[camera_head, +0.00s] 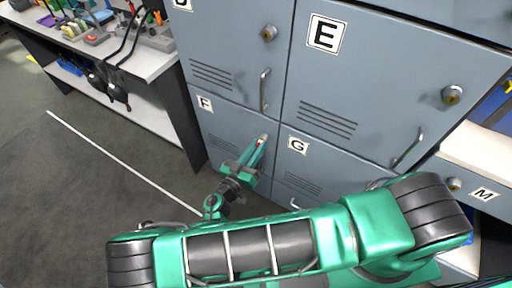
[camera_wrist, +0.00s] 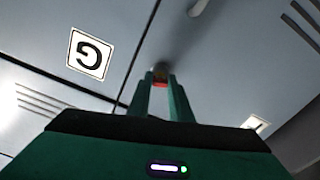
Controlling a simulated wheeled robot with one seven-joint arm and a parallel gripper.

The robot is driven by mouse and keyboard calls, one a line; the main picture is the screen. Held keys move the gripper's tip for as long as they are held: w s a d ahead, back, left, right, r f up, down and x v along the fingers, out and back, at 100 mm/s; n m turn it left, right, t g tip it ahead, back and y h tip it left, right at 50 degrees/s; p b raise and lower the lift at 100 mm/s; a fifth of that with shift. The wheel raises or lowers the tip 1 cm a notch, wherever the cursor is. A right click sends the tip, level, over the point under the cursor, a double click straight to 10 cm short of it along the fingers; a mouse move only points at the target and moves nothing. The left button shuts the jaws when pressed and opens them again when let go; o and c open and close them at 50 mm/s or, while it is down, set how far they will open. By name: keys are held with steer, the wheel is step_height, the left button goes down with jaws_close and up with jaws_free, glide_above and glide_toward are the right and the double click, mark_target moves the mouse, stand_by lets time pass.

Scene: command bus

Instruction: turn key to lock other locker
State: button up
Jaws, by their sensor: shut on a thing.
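My gripper (camera_head: 260,146) is at the upper right corner of the grey-blue locker door F (camera_head: 228,118), below the door with a long handle. In the wrist view my gripper (camera_wrist: 160,86) has its two green fingers closed around a small red key head (camera_wrist: 160,84). The key points at a round lock (camera_wrist: 160,70) on the door surface. The fingers hide most of the key, so I cannot tell how far it sits in the lock or its turn angle. The label G (camera_wrist: 88,54) is on the neighbouring door.
Locker E (camera_head: 326,33) with its lock (camera_head: 452,95) and handle (camera_head: 408,148) is above G. A workbench (camera_head: 150,62) with tools stands at the left. The floor (camera_head: 90,190) at left is open, with a white line.

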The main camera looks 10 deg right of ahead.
steer(key=n, duration=0.3)
steer(key=shift+n, duration=0.3)
stand_by(0.3)
steer(key=shift+n+y, duration=0.4)
steer(key=shift+n, duration=1.5)
